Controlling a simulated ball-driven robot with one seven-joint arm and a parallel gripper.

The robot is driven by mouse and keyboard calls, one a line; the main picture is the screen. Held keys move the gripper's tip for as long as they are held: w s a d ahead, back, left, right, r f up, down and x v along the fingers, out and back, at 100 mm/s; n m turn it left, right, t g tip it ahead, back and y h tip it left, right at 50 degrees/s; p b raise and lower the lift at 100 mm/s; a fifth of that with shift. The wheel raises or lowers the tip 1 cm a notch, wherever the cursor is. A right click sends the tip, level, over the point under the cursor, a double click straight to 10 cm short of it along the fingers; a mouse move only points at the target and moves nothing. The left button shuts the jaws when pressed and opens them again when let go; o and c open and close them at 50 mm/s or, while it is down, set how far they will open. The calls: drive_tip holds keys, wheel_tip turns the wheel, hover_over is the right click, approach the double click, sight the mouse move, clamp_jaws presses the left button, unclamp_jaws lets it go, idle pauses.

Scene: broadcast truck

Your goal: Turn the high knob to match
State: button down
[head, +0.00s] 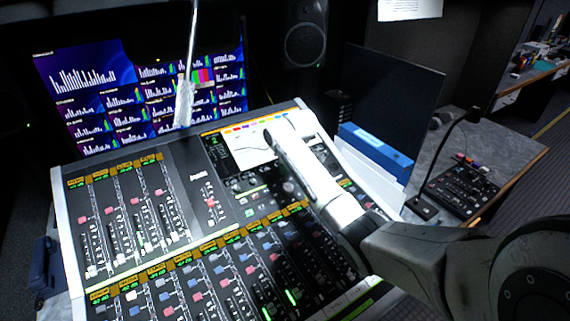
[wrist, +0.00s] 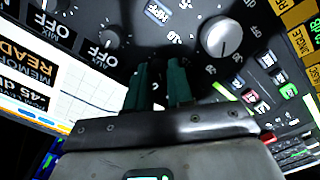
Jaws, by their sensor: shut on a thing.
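My gripper (wrist: 158,82) shows its two dark green fingers in the wrist view, pressed down at the mixing console's (head: 185,185) panel. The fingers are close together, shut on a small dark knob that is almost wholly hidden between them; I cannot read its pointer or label. To its right is a larger silver knob (wrist: 222,37) with a scale around it. To its left is a small knob (wrist: 110,38) marked OFF. In the head view my gripper (head: 275,135) is over the console's upper part, beside the lit screen (head: 247,145), and hides the held knob.
Rows of faders fill the console's lower half. A monitor wall (head: 145,95) stands behind it, and a speaker (head: 306,45) above. A blue binder (head: 376,150) is to the right, with a gooseneck microphone (head: 450,145) and small keypad (head: 460,188) on the side desk.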

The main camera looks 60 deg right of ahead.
drive_tip(key=shift+n, duration=1)
drive_tip(key=c, duration=1)
unclamp_jaws()
drive_tip(key=v, duration=1)
drive_tip(key=shift+s+r, duration=0.1)
drive_tip(key=shift+r, duration=0.3)
